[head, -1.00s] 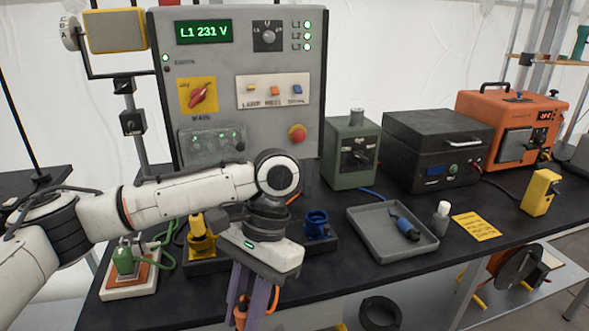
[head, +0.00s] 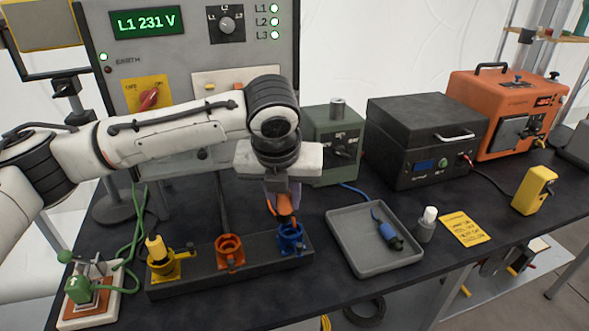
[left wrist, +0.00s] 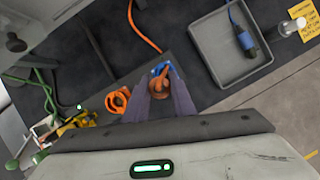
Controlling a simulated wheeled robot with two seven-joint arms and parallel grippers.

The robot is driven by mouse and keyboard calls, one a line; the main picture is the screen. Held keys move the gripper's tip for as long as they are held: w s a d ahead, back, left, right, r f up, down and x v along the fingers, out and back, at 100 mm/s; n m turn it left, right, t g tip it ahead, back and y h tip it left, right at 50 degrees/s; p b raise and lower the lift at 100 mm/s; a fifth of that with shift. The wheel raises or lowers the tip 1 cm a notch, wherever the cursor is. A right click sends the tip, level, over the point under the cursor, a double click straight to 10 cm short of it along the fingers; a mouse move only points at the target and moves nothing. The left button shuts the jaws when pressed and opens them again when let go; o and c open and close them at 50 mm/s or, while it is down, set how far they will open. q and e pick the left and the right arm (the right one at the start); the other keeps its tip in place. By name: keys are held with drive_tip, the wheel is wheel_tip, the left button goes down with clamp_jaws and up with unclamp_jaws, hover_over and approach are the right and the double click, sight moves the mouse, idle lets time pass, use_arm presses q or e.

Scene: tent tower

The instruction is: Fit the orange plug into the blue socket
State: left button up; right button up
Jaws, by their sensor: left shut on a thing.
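My left gripper (head: 283,192) is shut on the orange plug (head: 286,204), which points down with an orange cable behind it. The plug is just above and behind the blue socket (head: 291,240) in the head view, apparently not seated in it. In the left wrist view the orange plug (left wrist: 160,90) sits between the fingers and partly covers the blue socket (left wrist: 161,68). The blue socket is at the right end of a dark block, with an empty orange socket (head: 230,254) to its left. My right gripper is not in view.
A yellow plug (head: 155,247) stands in the yellow socket (head: 165,268) at the block's left end. A grey tray (head: 347,247) holding a blue plug (head: 388,231) lies to the right. A green box (head: 330,145) and control panel (head: 185,68) stand behind.

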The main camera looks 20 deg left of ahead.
sight(290, 206)
use_arm(q)
drive_tip(key=w+m, duration=0.1)
drive_tip(key=w+r+m+h, duration=0.1)
drive_tip(key=shift+w+d+r+m, duration=0.15)
drive_tip(key=shift+d+r+m, duration=0.1)
drive_tip(key=shift+m, duration=0.15)
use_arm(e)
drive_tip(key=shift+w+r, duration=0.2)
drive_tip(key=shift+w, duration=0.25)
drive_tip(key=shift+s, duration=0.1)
use_arm(q)
drive_tip(key=shift+f+b, duration=0.35)
drive_tip(key=shift+f, duration=2.45)
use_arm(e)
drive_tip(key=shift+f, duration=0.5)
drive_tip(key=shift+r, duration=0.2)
use_arm(q)
drive_tip(key=shift+p, duration=0.5)
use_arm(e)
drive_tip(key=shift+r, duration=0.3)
